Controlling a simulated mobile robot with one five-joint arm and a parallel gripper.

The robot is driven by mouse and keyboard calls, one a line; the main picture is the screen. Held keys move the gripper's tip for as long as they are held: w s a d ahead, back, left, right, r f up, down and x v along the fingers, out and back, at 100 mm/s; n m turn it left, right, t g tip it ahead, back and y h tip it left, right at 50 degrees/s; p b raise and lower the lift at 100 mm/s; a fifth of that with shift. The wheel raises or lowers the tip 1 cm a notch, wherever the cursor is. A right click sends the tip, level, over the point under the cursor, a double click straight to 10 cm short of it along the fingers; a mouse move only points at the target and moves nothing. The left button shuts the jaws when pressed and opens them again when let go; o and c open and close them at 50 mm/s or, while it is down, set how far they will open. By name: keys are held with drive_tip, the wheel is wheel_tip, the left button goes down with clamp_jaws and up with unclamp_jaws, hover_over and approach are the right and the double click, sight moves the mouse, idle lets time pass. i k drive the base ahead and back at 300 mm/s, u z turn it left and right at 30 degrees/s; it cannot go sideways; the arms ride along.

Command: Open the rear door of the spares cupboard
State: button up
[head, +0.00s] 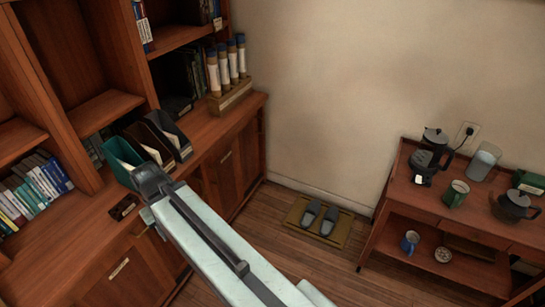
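A wooden cupboard with a long counter (78,262) runs along the left wall. Below the counter are panelled doors, and those I can see look shut. The farthest door (248,152) is by the back wall. A nearer door (226,172) bears a small label, and another labelled door (125,280) is at the lower left. I cannot read the labels or tell which door is the spares cupboard's rear one. My pale arm reaches up from the bottom middle to a dark joint in front of the counter. My gripper is hidden behind it, and the arm covers part of the cupboard front.
File holders (120,160) and a rack of tubes (231,97) stand on the counter. Slippers lie on a mat (296,216) on the floor by the back wall. A wooden trolley (385,235) with coffee pots and mugs stands right. Floor between cupboard and trolley is otherwise clear.

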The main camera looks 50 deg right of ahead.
sight(248, 134)
drive_tip(key=z, duration=3.35)
drive_tip(key=i, duration=1.35)
drive_tip(key=u, duration=3.45)
drive_tip(key=i, duration=0.6)
drive_tip(key=u, duration=0.05)
